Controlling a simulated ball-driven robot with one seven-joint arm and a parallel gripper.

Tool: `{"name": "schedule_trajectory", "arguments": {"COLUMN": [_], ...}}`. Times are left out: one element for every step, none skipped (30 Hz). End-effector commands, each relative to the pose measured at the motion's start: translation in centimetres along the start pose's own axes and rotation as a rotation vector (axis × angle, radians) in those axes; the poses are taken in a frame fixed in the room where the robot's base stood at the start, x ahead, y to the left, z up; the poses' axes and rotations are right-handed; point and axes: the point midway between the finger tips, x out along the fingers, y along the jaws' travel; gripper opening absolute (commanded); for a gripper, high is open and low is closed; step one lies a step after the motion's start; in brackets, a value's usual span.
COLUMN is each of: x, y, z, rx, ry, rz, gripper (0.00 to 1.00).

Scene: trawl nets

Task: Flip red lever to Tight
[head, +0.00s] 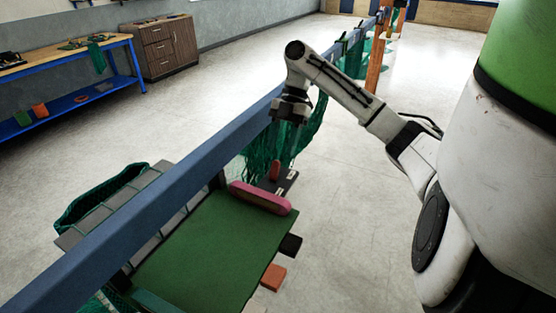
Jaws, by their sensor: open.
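A small red lever (275,170) stands on a dark plate (289,186) at the far end of the green board. Small white labels on the plate are too small to read, so I cannot tell which setting the lever is at. My gripper (289,119) points down beside the blue beam, above and beyond the lever in the picture. It is open and looks empty, and is apart from the lever. Its fingertips are dark and hard to make out against the green net.
A pink-red bar (260,198) lies across the far edge of the green board (215,247), close to the lever plate. A long blue beam (170,190) runs diagonally past it. Green net (300,140) hangs behind my gripper. The floor to the right is clear.

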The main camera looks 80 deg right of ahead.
Motion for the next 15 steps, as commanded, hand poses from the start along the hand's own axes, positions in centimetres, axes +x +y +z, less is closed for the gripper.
{"name": "schedule_trajectory", "arguments": {"x": [-0.9,-1.3,-2.0,-2.4,-2.7,-3.2,-3.4,-3.7,-4.0,-4.1,-4.3,-4.4,-4.5,-4.5,-4.6], "y": [0.0,0.0,0.0,0.0,0.0,0.0,0.0,0.0,0.0,0.0,0.0,0.0,0.0,0.0,0.0], "z": [0.2,0.1,0.1,0.1,0.1,0.1,0.1,0.1,0.1,0.0,0.0,0.0,0.0,0.0,0.0], "rx": [0.002,0.002,0.003,0.003,0.002,0.003,0.003,0.002,0.001,0.000,0.000,0.001,0.001,0.001,0.000], "ry": [-0.005,-0.003,-0.004,-0.003,-0.002,-0.002,-0.002,-0.001,-0.001,0.000,0.000,0.001,0.001,0.001,0.001], "rz": [0.000,0.000,0.001,0.000,0.000,0.000,0.000,-0.001,-0.001,0.000,0.000,0.000,0.000,0.000,0.000], "gripper": [0.49,0.49,0.49,0.49,0.49,0.49,0.49,0.49,0.49,0.49,0.49,0.49,0.49,0.49,0.49]}}
